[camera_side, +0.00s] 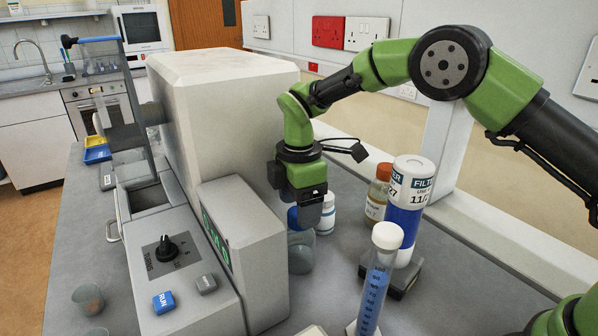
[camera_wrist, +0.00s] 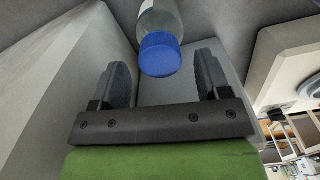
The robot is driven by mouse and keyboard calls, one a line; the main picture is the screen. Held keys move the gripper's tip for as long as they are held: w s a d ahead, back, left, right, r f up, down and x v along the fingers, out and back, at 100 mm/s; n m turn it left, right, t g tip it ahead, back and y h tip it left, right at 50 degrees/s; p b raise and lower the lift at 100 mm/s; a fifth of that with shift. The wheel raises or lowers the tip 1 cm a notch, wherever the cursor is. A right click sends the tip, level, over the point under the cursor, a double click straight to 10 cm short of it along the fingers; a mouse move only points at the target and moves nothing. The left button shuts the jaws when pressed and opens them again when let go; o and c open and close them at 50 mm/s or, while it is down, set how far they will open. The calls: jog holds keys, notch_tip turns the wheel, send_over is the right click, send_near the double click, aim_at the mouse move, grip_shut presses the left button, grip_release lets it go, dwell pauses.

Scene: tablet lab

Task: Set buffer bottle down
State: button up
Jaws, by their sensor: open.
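A clear bottle with a blue cap (camera_wrist: 160,55) shows in the wrist view, just beyond and between the fingertips. I take it as the buffer bottle; no readable label confirms this. My gripper (camera_wrist: 161,82) is open, with a finger on each side and clear space between them. In the side view my gripper (camera_side: 308,212) points down beside the grey machine (camera_side: 240,255). A blue cap (camera_side: 293,217) shows at its left finger, above a grey translucent body (camera_side: 300,254). The fingers partly hide the cap, and I cannot tell whether they touch it.
A small white bottle (camera_side: 327,218) stands just behind my gripper. An orange-capped bottle (camera_side: 377,195) and a large blue-and-white filter bottle (camera_side: 406,205) stand to the right. A tube with blue liquid (camera_side: 375,290) stands in front. The machine's wall is close on the left.

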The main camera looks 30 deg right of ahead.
notch_tip(320, 180, up, 10)
jog(key=shift+f, duration=0.2)
jog(key=s+d+r+m+t+y, duration=0.1)
jog(key=s+d+r+m+t, duration=0.1)
jog(key=s+d+r+m, duration=0.35)
jog(key=s+d+r+m+t+y, duration=0.1)
jog(key=s+d+r+m+t, duration=0.15)
jog(key=s+r+m, duration=0.7)
jog(key=s+d+f+m+t, duration=0.1)
jog(key=s+f+m, duration=0.4)
jog(key=s, duration=0.5)
jog(key=shift+s+f+t, duration=0.35)
jog(key=shift+t, duration=0.5)
